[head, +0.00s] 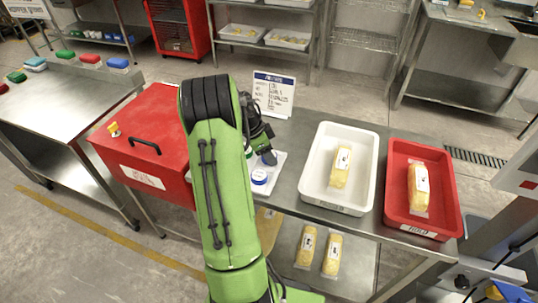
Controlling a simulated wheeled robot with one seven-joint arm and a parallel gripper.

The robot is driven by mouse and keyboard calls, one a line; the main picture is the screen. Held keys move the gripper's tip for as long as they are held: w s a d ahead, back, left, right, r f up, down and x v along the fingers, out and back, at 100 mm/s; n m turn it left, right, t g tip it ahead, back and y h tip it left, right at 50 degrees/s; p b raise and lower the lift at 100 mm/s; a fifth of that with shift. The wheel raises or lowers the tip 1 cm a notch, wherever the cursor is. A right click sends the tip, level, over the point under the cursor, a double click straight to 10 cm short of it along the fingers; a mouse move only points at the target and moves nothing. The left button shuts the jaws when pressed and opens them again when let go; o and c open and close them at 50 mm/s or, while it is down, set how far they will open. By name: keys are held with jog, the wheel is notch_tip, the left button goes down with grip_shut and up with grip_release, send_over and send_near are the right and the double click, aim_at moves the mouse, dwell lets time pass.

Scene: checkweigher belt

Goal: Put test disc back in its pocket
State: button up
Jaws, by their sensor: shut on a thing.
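My gripper (267,155) is low over the right side of a white board (279,160) on the steel table. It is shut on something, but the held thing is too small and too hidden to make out. A round disc with a blue top and white side (260,177) is at the board's near part, just below and left of the gripper in the picture. I cannot tell whether it sits in a pocket or touches the gripper. My green arm hides the board's left part and any pockets there.
A red lidded box (150,145) stands left of my arm. A white tray (318,192) and a red tray (396,205), each with a yellow packet, stand right. A printed sign (273,95) stands behind the board. More packets (318,250) lie on the lower shelf.

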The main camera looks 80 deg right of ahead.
jog(key=shift+f, duration=0.2)
jog(key=o, duration=0.8)
jog(key=shift+o, duration=0.2)
jog(key=p+v, duration=0.3)
jog(key=v, duration=0.9)
jog(key=shift+r, duration=0.25)
jog(key=shift+a, duration=0.1)
